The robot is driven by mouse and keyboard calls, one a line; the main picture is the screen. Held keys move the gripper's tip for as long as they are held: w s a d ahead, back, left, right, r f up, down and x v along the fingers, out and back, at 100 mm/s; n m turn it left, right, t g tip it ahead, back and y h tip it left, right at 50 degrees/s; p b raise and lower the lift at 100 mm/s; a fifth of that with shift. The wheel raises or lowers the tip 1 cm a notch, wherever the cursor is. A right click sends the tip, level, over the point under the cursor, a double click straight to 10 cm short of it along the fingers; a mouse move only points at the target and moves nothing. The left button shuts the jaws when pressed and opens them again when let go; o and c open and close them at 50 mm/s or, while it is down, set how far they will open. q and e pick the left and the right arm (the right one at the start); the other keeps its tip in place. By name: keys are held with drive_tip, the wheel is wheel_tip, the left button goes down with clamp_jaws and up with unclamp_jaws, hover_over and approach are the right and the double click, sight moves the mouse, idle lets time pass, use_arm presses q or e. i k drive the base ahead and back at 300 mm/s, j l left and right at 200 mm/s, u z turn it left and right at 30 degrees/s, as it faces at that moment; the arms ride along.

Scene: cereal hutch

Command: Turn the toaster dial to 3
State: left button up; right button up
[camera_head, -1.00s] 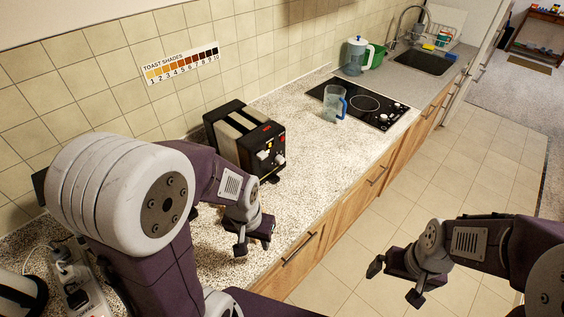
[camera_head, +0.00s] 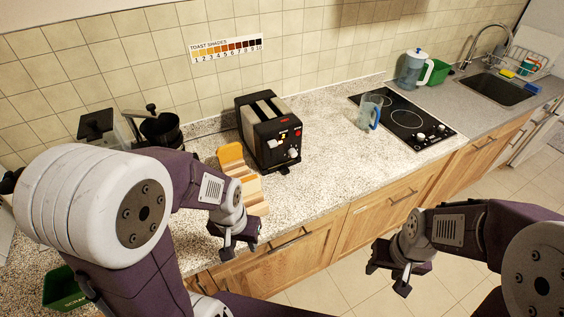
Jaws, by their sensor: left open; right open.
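The black two-slot toaster (camera_head: 262,128) stands on the speckled counter against the tiled wall. Its dial (camera_head: 292,153) is a small pale knob on the front face; the number it points to is too small to read. A toast shade chart (camera_head: 226,48) numbered from 1 to 10 is on the wall above. My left gripper (camera_head: 238,250) is open and empty over the counter's front edge, left of and nearer than the toaster. My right gripper (camera_head: 388,283) is open and empty in front of the cabinets, away from the toaster.
Bread slices on a board (camera_head: 243,176) lie left of the toaster, partly behind my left arm. A dark appliance (camera_head: 158,130) stands further left. A blue-handled jug (camera_head: 369,111) is beside the black cooktop (camera_head: 408,121). The counter between toaster and jug is clear.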

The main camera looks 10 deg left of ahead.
sight(291, 153)
drive_tip(key=i+l+u, duration=0.15)
drive_tip(key=l+u, duration=0.3)
drive_tip(key=i+l+u, duration=0.1)
drive_tip(key=l+u, duration=0.75)
drive_tip(key=k+l+u, duration=0.1)
drive_tip(key=l+u, duration=0.3)
drive_tip(key=l, duration=0.15)
drive_tip(key=k+l+u, duration=0.15)
drive_tip(key=l+u, duration=0.3)
drive_tip(key=k+l+u, duration=0.2)
drive_tip(key=l+u, duration=0.95)
drive_tip(key=k+l+u, duration=0.15)
drive_tip(key=l+u, duration=0.2)
